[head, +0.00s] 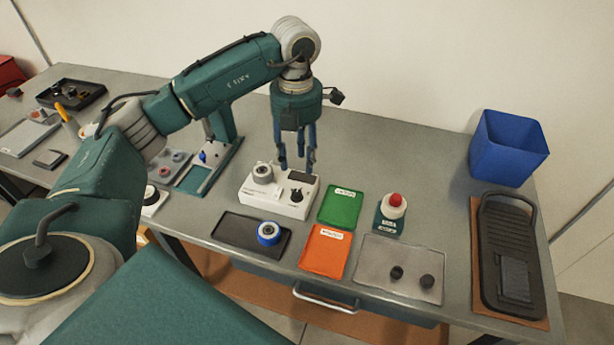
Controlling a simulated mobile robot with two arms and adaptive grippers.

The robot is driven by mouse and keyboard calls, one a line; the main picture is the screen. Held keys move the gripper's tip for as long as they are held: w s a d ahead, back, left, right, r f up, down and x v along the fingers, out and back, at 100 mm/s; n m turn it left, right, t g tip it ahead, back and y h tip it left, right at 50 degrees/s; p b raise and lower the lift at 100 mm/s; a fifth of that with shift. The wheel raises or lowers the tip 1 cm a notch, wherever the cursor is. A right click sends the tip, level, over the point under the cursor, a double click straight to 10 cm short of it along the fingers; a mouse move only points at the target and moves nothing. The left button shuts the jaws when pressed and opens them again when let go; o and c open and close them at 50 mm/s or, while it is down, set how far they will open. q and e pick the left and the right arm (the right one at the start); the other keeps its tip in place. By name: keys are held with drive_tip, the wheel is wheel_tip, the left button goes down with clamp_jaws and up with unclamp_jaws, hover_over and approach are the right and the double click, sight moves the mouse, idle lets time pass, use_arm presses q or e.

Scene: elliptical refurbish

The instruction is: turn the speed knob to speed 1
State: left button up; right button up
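A white control box (283,207) stands on the grey table near its middle. A small black knob (297,195) sits on the right part of its top, most likely the speed knob; its markings are too small to read. A round grey part (262,172) and a dark panel (301,177) are also on the box. My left gripper (297,168) points down at the back of the box, with its fingers apart and nothing visible between them. The fingertips appear just behind or above the knob; contact cannot be told. My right gripper is not in view.
A black tray (228,232) with a blue-rimmed round part (269,233) lies in front. Green (341,204) and orange (325,252) mats and a red button (395,200) are to the right. A blue bin (507,150) stands at the back right. The table behind the button is clear.

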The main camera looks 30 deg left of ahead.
use_arm(q)
drive_tip(key=p, duration=0.2)
hover_over(297, 192)
drive_tip(key=f, duration=0.5)
drive_tip(key=shift+s, duration=0.4)
drive_tip(key=f, duration=0.3)
drive_tip(key=shift+w+p, duration=0.3)
drive_tip(key=shift+p, duration=0.1)
wheel_tip(297, 192, down, 2)
drive_tip(key=c, duration=0.8)
clamp_jaws()
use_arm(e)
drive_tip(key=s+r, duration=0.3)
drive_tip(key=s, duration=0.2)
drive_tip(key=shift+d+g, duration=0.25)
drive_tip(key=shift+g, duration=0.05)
